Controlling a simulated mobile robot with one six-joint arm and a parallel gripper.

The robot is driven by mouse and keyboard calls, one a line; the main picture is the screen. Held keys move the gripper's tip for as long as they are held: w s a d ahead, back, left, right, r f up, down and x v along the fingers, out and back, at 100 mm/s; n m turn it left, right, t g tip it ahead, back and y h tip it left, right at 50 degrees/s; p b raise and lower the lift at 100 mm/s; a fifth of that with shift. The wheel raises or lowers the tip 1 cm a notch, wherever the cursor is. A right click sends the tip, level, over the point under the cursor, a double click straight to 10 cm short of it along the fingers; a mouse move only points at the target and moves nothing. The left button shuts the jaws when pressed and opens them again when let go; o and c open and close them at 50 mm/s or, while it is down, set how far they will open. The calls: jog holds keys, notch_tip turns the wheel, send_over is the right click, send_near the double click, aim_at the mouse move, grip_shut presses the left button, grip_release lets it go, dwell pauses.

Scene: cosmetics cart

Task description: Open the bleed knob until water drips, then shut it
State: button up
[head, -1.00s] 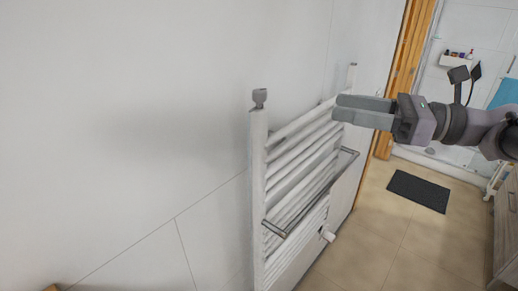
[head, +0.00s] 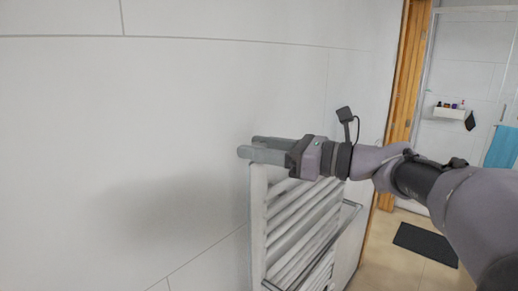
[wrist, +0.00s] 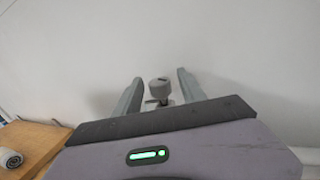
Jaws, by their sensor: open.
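The bleed knob (wrist: 159,89) shows in the wrist view as a small grey cap with a dark mark, on a short stem with a thin side piece. It sits between the two fingers of my gripper (wrist: 160,77), with visible gaps on both sides. In the head view my gripper (head: 250,146) is open, level, pointing left at the top left corner of the white towel radiator (head: 300,216). The fingers hide the knob there. I see no water.
The radiator hangs on a white tiled wall (head: 130,110), close to my fingers. A dark mat (head: 426,243) lies on the floor by the wooden door frame (head: 402,100).

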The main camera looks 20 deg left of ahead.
grip_shut()
jog(key=shift+t, duration=0.4)
jog(key=m+t+h+b, duration=0.1)
jog(key=m+t, duration=0.2)
jog(key=t, duration=0.1)
jog(key=shift+s, duration=0.1)
jog(key=m+t+h+b, duration=0.2)
jog(key=m+t, duration=0.1)
jog(key=t, duration=0.1)
jog(key=shift+a+f, duration=0.1)
jog(key=shift+f, duration=0.05)
jog(key=m+t+h+b, duration=0.1)
jog(key=b, duration=0.2)
jog(key=m+t+h+b, duration=0.1)
jog(key=t+h+b, duration=0.1)
jog(key=b, duration=0.1)
jog(key=m+t+h+b, duration=0.1)
jog(key=m+h+b, duration=0.1)
jog(key=b, duration=0.1)
jog(key=shift+f, duration=0.3)
jog(key=m+t+h+b, duration=0.2)
jog(key=h+b, duration=0.1)
jog(key=shift+r, duration=0.25)
jog(key=shift+r+b, duration=0.1)
jog(key=shift+b, duration=0.25)
